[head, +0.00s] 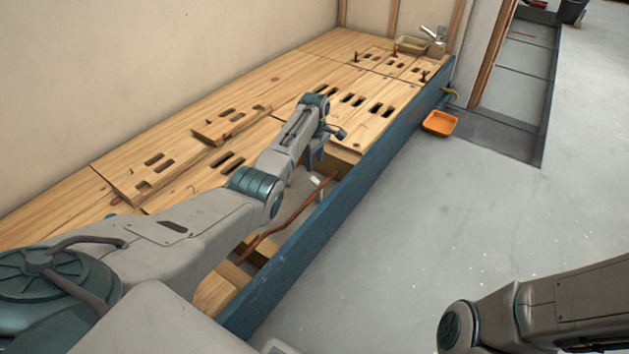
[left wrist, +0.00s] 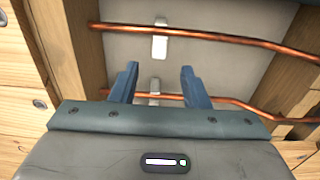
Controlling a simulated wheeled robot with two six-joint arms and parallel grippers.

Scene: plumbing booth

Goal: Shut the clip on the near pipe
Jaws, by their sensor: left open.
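Two copper pipes cross the open floor bay in the left wrist view: an upper pipe (left wrist: 225,38) and a lower pipe (left wrist: 232,101). A pale clip (left wrist: 160,42) sits at the upper pipe. Another pale clip (left wrist: 154,88) is at the lower pipe, framed between my fingers; whether it is open or shut is unclear. My left gripper (left wrist: 159,72) is open and empty, its fingers either side of that clip. In the head view my left gripper (head: 317,160) is over the bay, where one copper pipe (head: 288,222) and a small pale clip (head: 315,181) show. My right gripper is out of view.
A blue board (head: 330,205) edges the bay. Wooden joists (left wrist: 62,45) flank it. Slotted floorboards (head: 350,98) and a loose board (head: 230,124) lie beyond. An orange tray (head: 440,122) stands on the grey floor, which is mostly clear.

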